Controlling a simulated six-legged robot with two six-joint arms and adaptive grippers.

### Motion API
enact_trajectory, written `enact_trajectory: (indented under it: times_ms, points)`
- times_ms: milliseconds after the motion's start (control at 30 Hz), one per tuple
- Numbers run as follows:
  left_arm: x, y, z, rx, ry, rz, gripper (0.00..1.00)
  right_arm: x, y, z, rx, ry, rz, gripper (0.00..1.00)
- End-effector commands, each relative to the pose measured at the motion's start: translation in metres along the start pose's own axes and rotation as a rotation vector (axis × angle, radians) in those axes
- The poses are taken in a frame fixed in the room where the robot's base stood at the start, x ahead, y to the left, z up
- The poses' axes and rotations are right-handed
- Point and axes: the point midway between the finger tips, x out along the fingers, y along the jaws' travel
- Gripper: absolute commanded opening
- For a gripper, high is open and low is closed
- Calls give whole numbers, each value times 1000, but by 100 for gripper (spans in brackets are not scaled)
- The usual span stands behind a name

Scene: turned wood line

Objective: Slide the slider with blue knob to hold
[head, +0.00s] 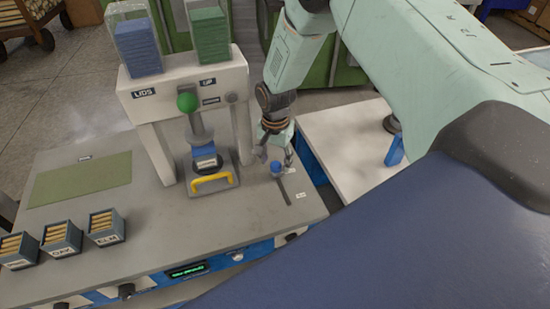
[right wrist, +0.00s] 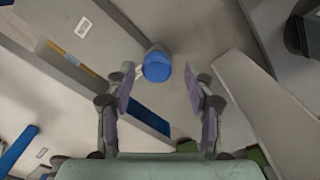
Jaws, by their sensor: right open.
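The slider's blue knob (head: 276,166) stands at the far end of a short dark slot (head: 285,187) in the grey bench top, right of the press. A small white label (head: 300,196) lies beside the slot's near end; its text is too small to read. My right gripper (head: 275,153) is open and is low at the knob. In the right wrist view the blue knob (right wrist: 157,67) shows between the tips of the open fingers (right wrist: 160,75), with a gap on each side. My left gripper is not in view.
A white press with a green ball knob (head: 187,102) and a yellow handle (head: 212,182) stands close left of the slot. Labelled boxes (head: 62,238) and a green mat (head: 82,180) are at the left. A white table (head: 340,140) stands behind right, across a gap.

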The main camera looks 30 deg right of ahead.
Motion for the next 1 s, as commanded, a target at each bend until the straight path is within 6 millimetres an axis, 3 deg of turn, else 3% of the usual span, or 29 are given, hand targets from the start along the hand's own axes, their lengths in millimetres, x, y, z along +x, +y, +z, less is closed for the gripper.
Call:
enact_trajectory:
  times_ms: [233,700,1000]
  points:
    - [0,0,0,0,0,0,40,-16,-1,-1,0,0,-2,54]
    - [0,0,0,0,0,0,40,-104,-1,0,0,1,-2,54]
    - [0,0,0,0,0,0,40,-120,0,0,0,0,0,54]
